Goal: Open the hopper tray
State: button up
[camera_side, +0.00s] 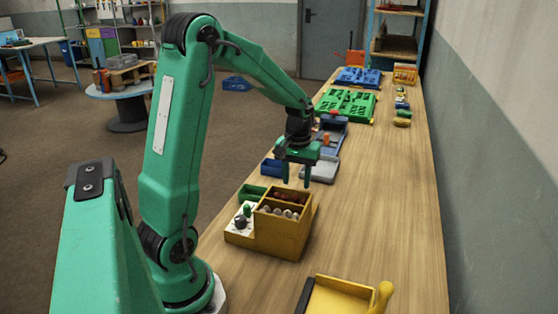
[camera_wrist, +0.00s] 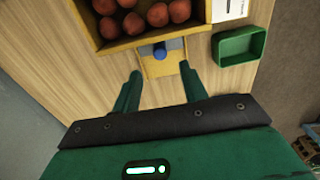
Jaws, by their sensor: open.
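The hopper is a yellow box (camera_side: 285,238) on the bench, with dark red and pale round items in its compartments. In the wrist view the yellow box (camera_wrist: 140,42) shows red balls inside. A small yellow and grey tray part (camera_wrist: 160,68) with a blue knob (camera_wrist: 160,51) juts from its wall; how far the tray is out I cannot tell. My gripper (camera_side: 296,184) hangs just beyond the box in the side view, fingers down. In the wrist view my gripper (camera_wrist: 160,70) is open and empty, its fingers either side of the tray part. The box hides the tray in the side view.
A green bin (camera_wrist: 240,45) is close to the right finger. A white panel with a knob (camera_side: 241,220) is on the box's left. Grey tray (camera_side: 322,169), green crate (camera_side: 347,104) and blue crate (camera_side: 358,77) are farther back. A yellow tray (camera_side: 340,297) is in front.

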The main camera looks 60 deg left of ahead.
aim_at(295, 202)
jog(key=shift+f, duration=0.5)
jog(key=shift+f, duration=3.85)
grip_shut()
